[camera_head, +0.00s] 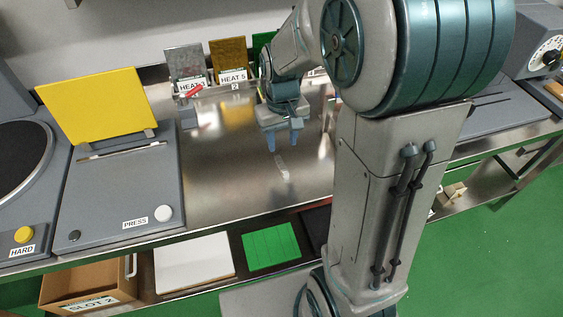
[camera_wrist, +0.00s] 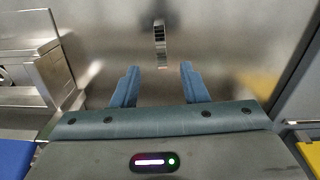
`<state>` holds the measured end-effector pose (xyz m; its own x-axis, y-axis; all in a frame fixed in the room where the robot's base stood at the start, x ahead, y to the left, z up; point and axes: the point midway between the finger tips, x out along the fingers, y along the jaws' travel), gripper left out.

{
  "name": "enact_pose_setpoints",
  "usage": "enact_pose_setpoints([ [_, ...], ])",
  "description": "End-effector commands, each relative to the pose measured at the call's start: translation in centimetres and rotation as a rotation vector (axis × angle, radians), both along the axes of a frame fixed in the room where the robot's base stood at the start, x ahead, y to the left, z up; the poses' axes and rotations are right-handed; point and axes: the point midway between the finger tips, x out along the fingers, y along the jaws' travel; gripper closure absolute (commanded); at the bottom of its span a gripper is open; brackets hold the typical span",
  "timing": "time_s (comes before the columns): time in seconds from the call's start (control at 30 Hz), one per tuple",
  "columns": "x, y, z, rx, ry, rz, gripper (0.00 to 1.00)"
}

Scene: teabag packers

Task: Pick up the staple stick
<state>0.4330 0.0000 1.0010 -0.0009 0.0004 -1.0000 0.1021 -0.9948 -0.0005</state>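A thin, silvery segmented bar, which looks like the staple stick (camera_wrist: 160,40), lies on the shiny metal bench top (camera_head: 215,190). In the wrist view it lies ahead of my gripper (camera_wrist: 159,72), in line with the gap between the two blue fingers. The fingers are apart, with nothing between them. In the head view my gripper (camera_head: 283,146) points down over the middle of the bench. A pale streak shows just below the fingertips there; I cannot tell whether it is the stick or a reflection.
A grey PRESS machine (camera_head: 120,195) with a yellow plate (camera_head: 98,105) stands left of the bare bench area. Plates labelled HEAT 3 (camera_head: 185,65) and HEAT 5 (camera_head: 229,60) stand at the back, near a small red piece (camera_head: 194,91). A lower shelf holds a green board (camera_head: 270,247).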

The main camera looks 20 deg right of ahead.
Motion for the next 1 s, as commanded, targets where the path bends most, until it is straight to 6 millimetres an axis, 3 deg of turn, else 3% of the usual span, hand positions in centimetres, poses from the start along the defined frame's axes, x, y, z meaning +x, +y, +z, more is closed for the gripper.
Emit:
enact_pose_setpoints([
  [0.1, -0.1, 0.0, -2.1, 0.0, 0.004, 0.0, 0.6],
  [0.37, -0.1, -0.1, -4.0, 0.0, 0.001, -0.002, 0.6],
  [0.7, -0.2, -0.1, -8.3, 0.0, 0.003, -0.003, 0.6],
  [1.0, -0.1, -0.1, -8.8, -0.001, -0.002, -0.004, 0.6],
])
